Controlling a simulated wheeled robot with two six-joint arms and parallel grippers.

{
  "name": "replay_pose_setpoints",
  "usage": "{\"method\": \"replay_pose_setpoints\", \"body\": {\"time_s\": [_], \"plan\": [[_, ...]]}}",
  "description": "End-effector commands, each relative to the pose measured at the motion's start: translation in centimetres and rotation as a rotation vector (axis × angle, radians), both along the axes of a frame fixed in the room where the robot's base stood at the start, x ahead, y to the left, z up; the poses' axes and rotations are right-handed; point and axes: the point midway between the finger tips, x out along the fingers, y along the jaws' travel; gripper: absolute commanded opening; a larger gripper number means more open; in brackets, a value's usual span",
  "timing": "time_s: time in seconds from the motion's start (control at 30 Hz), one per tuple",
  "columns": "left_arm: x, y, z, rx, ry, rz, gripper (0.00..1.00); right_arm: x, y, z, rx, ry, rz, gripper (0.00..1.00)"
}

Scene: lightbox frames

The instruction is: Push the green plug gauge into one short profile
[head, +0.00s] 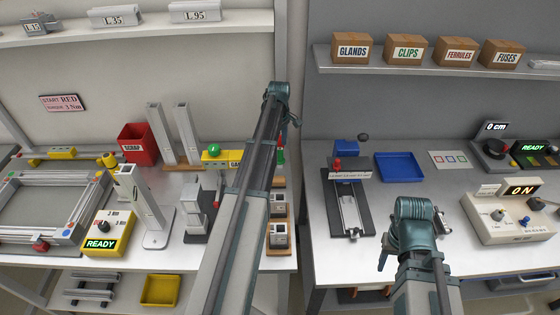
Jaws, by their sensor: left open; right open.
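A green round knob (213,149) sits on a yellow block (221,160) lettered "GA…", partly hidden by my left arm. A second green piece (280,156) stands upright just right of that arm; I cannot tell which one is the plug gauge. Short grey profiles with square openings, an upper one (278,199) and a lower one (278,236), sit in wooden holders at the left bench's right edge. My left gripper (291,121) is open above the second green piece, apparently apart from it. My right gripper (412,242) is open over the right bench's front.
Tall profiles (160,134) stand at the back beside a red scrap bin (138,144). Another upright profile (141,196) stands farther forward, near a grey fixture (196,212). The right bench holds a slide fixture (349,204), a blue tray (399,167) and a control box (511,216). A gap separates the benches.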

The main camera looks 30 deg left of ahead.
Motion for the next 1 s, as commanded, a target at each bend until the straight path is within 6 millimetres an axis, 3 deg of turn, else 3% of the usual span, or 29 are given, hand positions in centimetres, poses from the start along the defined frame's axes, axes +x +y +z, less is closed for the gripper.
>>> {"method": "replay_pose_setpoints", "body": {"time_s": [0.4,0.7,0.77,1.0], "plan": [[0.5,-0.1,-4.9,0.000,0.000,0.000,0.66,0.0,0.0,-4.9,0.000,0.000,0.000,0.50],[0.5,-0.1,-5.0,0.000,0.000,0.000,0.66,0.0,0.0,-5.0,0.000,0.000,0.000,0.50],[0.5,-0.1,-5.0,0.000,0.000,0.000,0.59,0.0,0.0,-5.0,0.000,0.000,0.000,0.50],[0.5,-0.1,-5.0,0.000,0.000,0.000,0.16,0.0,0.0,-5.0,0.000,0.000,0.000,0.50]]}}
